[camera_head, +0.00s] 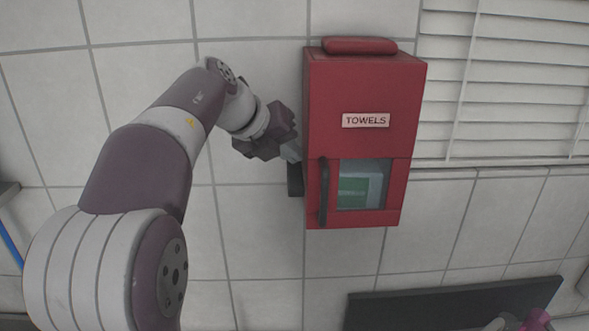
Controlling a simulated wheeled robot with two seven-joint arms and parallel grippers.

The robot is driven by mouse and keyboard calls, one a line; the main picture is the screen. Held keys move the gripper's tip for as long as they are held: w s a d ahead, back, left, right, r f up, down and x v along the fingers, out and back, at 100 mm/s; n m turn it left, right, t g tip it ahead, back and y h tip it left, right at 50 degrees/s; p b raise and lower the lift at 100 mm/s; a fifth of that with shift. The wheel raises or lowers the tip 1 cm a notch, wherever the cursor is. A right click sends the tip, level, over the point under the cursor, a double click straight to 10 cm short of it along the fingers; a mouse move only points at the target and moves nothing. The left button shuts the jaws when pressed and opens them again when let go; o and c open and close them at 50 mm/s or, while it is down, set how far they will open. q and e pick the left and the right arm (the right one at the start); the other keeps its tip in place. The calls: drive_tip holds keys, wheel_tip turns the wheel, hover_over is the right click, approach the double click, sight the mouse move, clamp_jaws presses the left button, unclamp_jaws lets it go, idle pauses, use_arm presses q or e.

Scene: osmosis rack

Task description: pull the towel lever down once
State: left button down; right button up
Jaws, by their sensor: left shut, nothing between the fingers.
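The red towel dispenser (360,90) hangs on the tiled wall, with a "TOWELS" label on its front. A dark lever-like block (295,181) sticks out at its left side, low down. A dark vertical handle (323,192) is on the front, left of a small window (362,184). My left gripper (290,152) is shut and empty, at the dispenser's left side just above the dark block. I cannot tell if its fingertips touch the block or the dispenser. My right gripper is not in view; only a bit of my right arm shows at the bottom right.
White window blinds (510,85) are to the right of the dispenser. A dark flat panel (430,306) is below it. A grey edge and a blue strip (10,245) show at the far left.

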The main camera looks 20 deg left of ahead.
sight(292, 169)
use_arm(q)
drive_tip(key=shift+f+b, duration=1.15)
drive_tip(key=shift+f, duration=0.55)
idle(1.3)
drive_tip(key=shift+r, duration=0.1)
wheel_tip(292, 169, up, 2)
drive_tip(key=shift+s+p, duration=0.1)
drive_tip(key=shift+p, duration=1)
drive_tip(key=shift+r+p, duration=1)
drive_tip(key=shift+r+p, duration=0.55)
drive_tip(key=shift+r, duration=1.9)
